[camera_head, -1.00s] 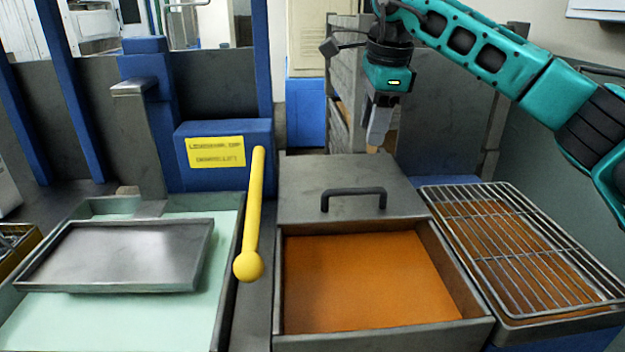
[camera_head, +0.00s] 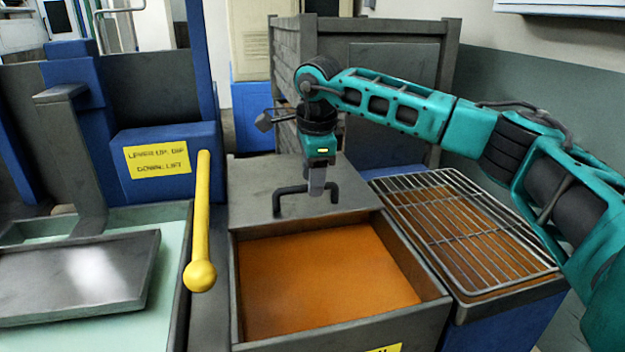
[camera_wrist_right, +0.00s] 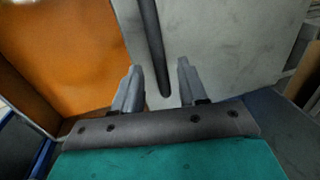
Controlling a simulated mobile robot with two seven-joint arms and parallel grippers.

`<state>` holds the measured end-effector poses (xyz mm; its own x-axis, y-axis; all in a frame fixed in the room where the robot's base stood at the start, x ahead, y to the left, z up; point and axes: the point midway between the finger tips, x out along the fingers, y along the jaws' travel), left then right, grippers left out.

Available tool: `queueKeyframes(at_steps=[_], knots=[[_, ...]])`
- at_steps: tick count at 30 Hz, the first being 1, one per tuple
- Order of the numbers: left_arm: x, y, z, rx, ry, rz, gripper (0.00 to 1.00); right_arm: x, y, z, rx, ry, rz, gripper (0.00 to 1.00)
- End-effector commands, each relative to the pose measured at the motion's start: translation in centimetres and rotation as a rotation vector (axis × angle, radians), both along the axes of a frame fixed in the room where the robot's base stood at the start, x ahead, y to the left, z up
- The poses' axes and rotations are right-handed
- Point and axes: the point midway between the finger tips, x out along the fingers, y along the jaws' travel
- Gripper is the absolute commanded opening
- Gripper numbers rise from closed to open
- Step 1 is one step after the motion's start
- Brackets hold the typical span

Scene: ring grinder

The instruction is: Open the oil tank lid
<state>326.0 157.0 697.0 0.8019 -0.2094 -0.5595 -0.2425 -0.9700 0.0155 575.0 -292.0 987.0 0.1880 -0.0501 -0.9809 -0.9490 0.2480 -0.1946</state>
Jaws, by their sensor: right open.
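The oil tank (camera_head: 438,308) is a grey box with orange oil in its open front part. Its grey lid (camera_head: 250,175) lies flat over the back part and also shows in the right wrist view (camera_wrist_right: 225,45). A black handle (camera_head: 278,200) stands on the lid. My right gripper (camera_head: 317,192) points down at the right end of the handle. In the right wrist view its two fingers (camera_wrist_right: 157,72) are apart, with the dark handle bar (camera_wrist_right: 151,40) between them in the picture. I cannot tell whether they touch it. My left gripper is out of view.
A yellow lever (camera_head: 202,220) stands left of the tank, before a blue block with a yellow label (camera_head: 157,160). A wire rack (camera_head: 470,225) lies to the right. A metal tray (camera_head: 75,275) sits at the left. Grey panels (camera_head: 385,80) stand behind.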

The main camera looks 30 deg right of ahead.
Motion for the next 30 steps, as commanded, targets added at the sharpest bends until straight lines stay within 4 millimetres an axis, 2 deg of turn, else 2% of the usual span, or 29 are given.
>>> queueKeyframes(at_steps=[3,11,24,30], knots=[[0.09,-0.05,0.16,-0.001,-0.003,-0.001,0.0,0.14,-0.02,-0.61,0.001,-0.001,0.0,0.42],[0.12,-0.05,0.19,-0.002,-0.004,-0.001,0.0,0.16,-0.01,-0.71,0.001,-0.001,0.0,0.42],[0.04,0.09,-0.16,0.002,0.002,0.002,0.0,0.15,0.0,-0.69,0.001,0.0,0.0,0.02],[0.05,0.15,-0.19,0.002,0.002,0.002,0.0,0.15,0.0,-0.68,0.001,0.0,0.0,0.0]])
